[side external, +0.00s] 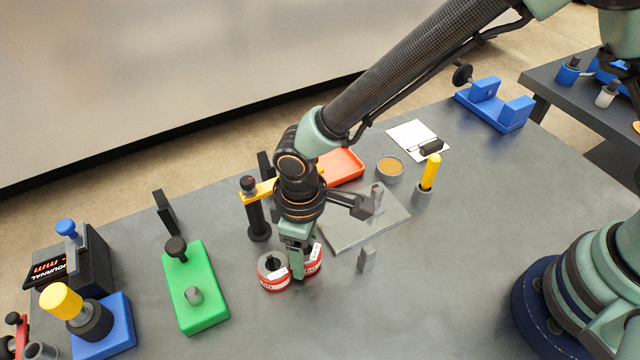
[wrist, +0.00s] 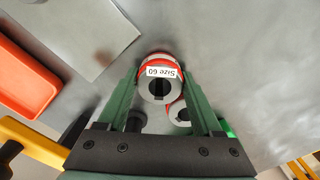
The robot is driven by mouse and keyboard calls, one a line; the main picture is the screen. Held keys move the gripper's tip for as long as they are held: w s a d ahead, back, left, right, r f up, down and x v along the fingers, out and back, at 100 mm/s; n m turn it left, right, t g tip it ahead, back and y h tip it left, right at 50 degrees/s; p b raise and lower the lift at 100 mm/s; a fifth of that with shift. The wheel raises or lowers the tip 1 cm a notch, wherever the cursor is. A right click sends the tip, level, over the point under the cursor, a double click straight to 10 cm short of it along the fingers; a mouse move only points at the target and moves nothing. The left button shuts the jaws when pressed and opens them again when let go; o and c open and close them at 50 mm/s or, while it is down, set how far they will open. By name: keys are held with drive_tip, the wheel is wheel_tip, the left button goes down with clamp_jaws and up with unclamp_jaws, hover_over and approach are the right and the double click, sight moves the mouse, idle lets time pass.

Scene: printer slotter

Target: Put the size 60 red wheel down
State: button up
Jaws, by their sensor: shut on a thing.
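My gripper (side external: 298,268) points down at the front middle of the table, shut on a red wheel. The held red wheel (wrist: 157,84) has a grey hub, a dark keyed hole and a label reading "Size 60" in the wrist view. In the side external view this wheel (side external: 314,261) is partly hidden behind a green finger. It is low, at or just above the table; I cannot tell if it touches. A second red wheel (side external: 271,273) sits close beside it on the left. In the wrist view that second wheel (wrist: 180,112) is partly covered by the held one.
A green block (side external: 196,290) with a black knob and grey post stands to the left. A black post with a yellow arm (side external: 258,215) is behind my gripper. A grey plate (side external: 362,228) and small grey block (side external: 367,260) are to the right. The front right table is clear.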

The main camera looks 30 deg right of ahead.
drive_tip(key=shift+f, duration=0.15)
drive_tip(key=o, duration=1.4)
wheel_tip(320, 180, up, 12)
drive_tip(key=w+d+r+m+t, duration=0.15)
drive_tip(key=w+d+r, duration=0.25)
drive_tip(key=d+r, duration=0.4)
drive_tip(key=s+d+r+m+t, duration=0.1)
drive_tip(key=d+m, duration=0.1)
drive_tip(key=d, duration=0.6)
drive_tip(key=s+d+r+m+t, duration=0.1)
drive_tip(key=s+d+m, duration=0.1)
drive_tip(key=d, duration=0.5)
drive_tip(key=s+d+r+m+t, duration=0.2)
drive_tip(key=d+m, duration=0.1)
drive_tip(key=d, duration=0.5)
drive_tip(key=shift+d+r+m, duration=0.1)
drive_tip(key=shift+d+m, duration=0.15)
drive_tip(key=shift+d, duration=0.05)
